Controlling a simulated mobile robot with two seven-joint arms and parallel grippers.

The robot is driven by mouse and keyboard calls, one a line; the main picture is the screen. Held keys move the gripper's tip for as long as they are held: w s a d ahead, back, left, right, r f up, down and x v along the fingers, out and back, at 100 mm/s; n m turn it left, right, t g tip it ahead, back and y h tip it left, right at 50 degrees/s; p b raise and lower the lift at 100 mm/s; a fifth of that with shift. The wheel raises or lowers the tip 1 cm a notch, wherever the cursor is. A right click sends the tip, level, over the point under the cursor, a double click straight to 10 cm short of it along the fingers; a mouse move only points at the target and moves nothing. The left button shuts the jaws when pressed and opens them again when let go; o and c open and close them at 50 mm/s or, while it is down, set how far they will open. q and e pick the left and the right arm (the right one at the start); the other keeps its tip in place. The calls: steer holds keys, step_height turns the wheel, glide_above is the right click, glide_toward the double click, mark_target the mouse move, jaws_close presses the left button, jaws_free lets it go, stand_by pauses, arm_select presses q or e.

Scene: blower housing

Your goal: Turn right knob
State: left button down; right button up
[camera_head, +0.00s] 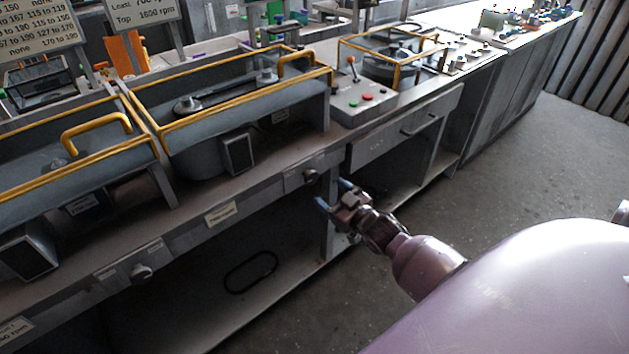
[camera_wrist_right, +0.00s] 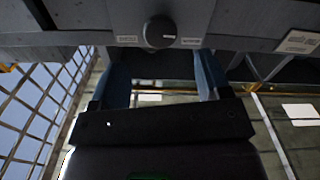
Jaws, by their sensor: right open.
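The right knob (camera_head: 310,176) is a dark round knob on the front edge of the grey bench. It also shows in the right wrist view as a black disc (camera_wrist_right: 160,32) between two small labels. My right gripper (camera_head: 334,194) is just in front of the bench edge, slightly right of and below the knob. Its two blue fingers are apart with nothing between them. In the right wrist view the gripper (camera_wrist_right: 163,58) has the knob beyond its fingertips, roughly centred between them. No contact with the knob shows. My left gripper is not in view.
Another knob (camera_head: 141,272) sits on the bench front to the left. Yellow-framed guards (camera_head: 200,120) stand on the bench top. The shelf space below is mostly open.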

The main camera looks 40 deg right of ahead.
mark_target(313, 179)
steer(key=shift+w+a+b, duration=0.15)
steer(key=shift+w, duration=1.55)
steer(key=shift+w+a+b, duration=0.1)
steer(key=shift+w+b, duration=0.05)
steer(key=shift+w, duration=1.55)
steer(key=c, duration=0.9)
steer(key=shift+r+n+p, duration=0.15)
steer(key=shift+n+p, duration=0.2)
steer(key=shift+n, duration=0.25)
steer(key=shift+c, duration=0.2)
steer(key=shift+n, duration=0.5)
steer(key=o, duration=0.9)
steer(key=shift+o, duration=0.2)
steer(key=shift+s, duration=0.15)
steer(key=s+p, duration=0.1)
steer(key=s, duration=0.9)
steer(key=shift+s+d, duration=0.3)
steer(key=shift+d, duration=0.15)
